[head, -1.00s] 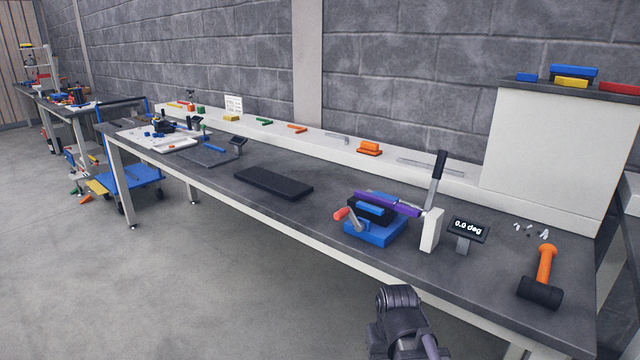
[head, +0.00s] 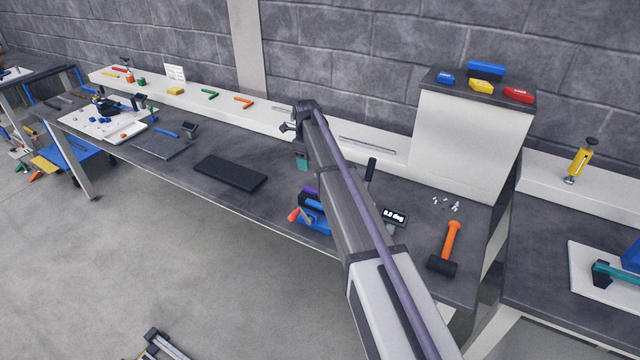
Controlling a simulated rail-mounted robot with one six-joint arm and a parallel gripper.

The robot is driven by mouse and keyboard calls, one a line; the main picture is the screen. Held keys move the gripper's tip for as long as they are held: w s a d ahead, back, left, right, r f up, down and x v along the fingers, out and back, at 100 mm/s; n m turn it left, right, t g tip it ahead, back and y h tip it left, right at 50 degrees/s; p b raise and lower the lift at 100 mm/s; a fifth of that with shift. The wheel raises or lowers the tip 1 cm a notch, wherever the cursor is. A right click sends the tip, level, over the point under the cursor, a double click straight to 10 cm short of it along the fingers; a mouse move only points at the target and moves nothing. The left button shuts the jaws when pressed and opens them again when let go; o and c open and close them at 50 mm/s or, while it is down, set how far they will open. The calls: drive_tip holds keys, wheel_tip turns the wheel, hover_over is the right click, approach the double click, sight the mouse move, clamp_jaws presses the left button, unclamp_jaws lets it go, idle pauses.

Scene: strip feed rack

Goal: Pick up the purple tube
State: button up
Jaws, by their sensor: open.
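The purple tube (head: 310,191) lies in the blue vise (head: 316,222) on the long bench. Most of the tube is hidden behind my arm, and only a short purple part shows at its left. My arm reaches across the bench from the lower right. My gripper (head: 302,164) hangs from the arm's far end, above and slightly left of the visible part of the tube, apart from it in the picture. It is open, but its fingers are mostly hidden by the arm, and I see nothing in it.
A black lever (head: 370,172) and an angle display (head: 395,217) reading 0.0 deg stand right of the vise. An orange-handled mallet (head: 450,243) lies farther right. A black mat (head: 230,172) lies left, with bare bench around it. A raised white ledge (head: 225,113) runs behind.

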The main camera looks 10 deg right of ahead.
sight(308, 188)
wheel_tip(308, 188, down, 11)
drive_tip(key=b, duration=1.1)
drive_tip(key=shift+a+f, duration=0.1)
drive_tip(key=shift+f, duration=0.05)
drive_tip(key=shift+s+r, duration=0.1)
drive_tip(key=shift+r, duration=0.1)
clamp_jaws()
